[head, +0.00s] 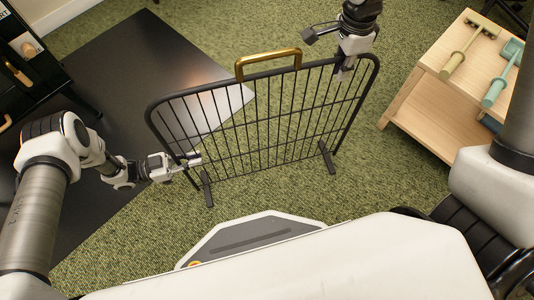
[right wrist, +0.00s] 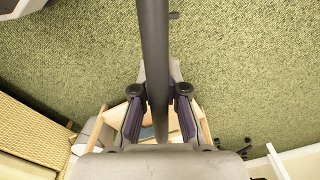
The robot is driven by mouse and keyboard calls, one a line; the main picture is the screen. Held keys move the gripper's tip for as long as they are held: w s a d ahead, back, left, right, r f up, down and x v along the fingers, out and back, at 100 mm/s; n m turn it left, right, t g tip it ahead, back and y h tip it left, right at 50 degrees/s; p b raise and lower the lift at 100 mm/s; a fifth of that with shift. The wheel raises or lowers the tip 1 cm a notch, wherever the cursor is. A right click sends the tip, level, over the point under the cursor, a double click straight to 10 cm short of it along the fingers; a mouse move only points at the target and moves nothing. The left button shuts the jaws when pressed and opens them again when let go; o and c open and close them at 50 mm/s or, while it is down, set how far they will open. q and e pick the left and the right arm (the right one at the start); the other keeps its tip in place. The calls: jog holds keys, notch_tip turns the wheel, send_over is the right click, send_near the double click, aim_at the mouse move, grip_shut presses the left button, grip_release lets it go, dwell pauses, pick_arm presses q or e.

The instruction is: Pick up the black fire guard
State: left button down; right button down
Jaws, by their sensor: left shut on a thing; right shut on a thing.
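The black fire guard (head: 262,120) is a barred metal panel with a brass handle (head: 268,62) on its top rail and two feet at the bottom. It stands roughly upright over the green carpet; I cannot tell whether its feet touch the floor. My left gripper (head: 194,160) is shut on the guard's left side, low down near the left foot. My right gripper (head: 344,72) is shut on the frame near the top right corner. In the right wrist view, a dark bar of the guard (right wrist: 153,45) runs between the finger pads (right wrist: 159,112).
A light wooden shelf unit (head: 412,112) stands at the right with a green tool (head: 467,50) and a teal tool (head: 503,72) on top. A dark flat slab (head: 130,75) lies at the left beside a black cabinet (head: 25,75). Green carpet (head: 225,30) is clear behind the guard.

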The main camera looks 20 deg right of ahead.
jog(key=shift+r, duration=0.2)
notch_tip(320, 180, up, 5)
jog(key=p, duration=0.5)
jog(key=shift+f, duration=0.2)
